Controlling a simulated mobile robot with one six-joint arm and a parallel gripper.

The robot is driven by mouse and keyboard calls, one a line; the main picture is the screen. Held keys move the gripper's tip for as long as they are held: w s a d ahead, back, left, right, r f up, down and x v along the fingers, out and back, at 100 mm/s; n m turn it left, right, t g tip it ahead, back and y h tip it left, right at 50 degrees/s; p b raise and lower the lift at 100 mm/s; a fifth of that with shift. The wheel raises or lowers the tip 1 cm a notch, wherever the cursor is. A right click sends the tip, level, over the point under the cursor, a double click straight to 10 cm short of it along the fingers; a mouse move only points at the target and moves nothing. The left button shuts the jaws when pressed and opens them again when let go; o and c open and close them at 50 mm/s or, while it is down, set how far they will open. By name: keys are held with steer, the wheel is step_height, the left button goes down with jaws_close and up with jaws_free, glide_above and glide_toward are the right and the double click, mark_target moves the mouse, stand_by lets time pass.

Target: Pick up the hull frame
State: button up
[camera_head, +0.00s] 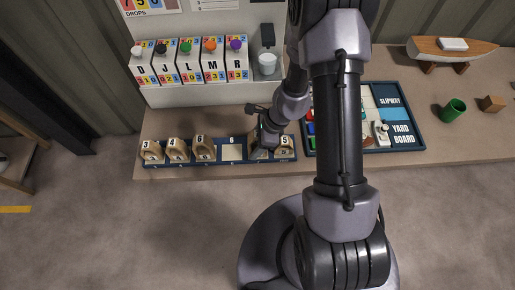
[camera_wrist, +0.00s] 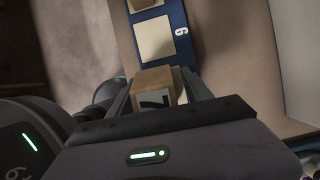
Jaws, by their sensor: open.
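Several wooden hull frames stand in a blue numbered rack (camera_head: 219,160) along the table's front edge. Another frame (camera_head: 284,150) stands at the right end by a 5. My gripper (camera_head: 266,135) is low over the rack, just left of that end frame, and partly hides a frame there. In the wrist view a wooden frame with a dark mark (camera_wrist: 157,84) sits between the open fingers. Whether they touch it cannot be told.
An empty cream slot marked 6 (camera_head: 232,150) lies left of my gripper. Behind stand white dispensers with coloured knobs (camera_head: 187,62).

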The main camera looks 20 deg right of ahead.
steer(key=shift+a+f, duration=0.1)
steer(key=shift+f, duration=0.3)
steer(key=shift+r, duration=0.15)
jaws_close()
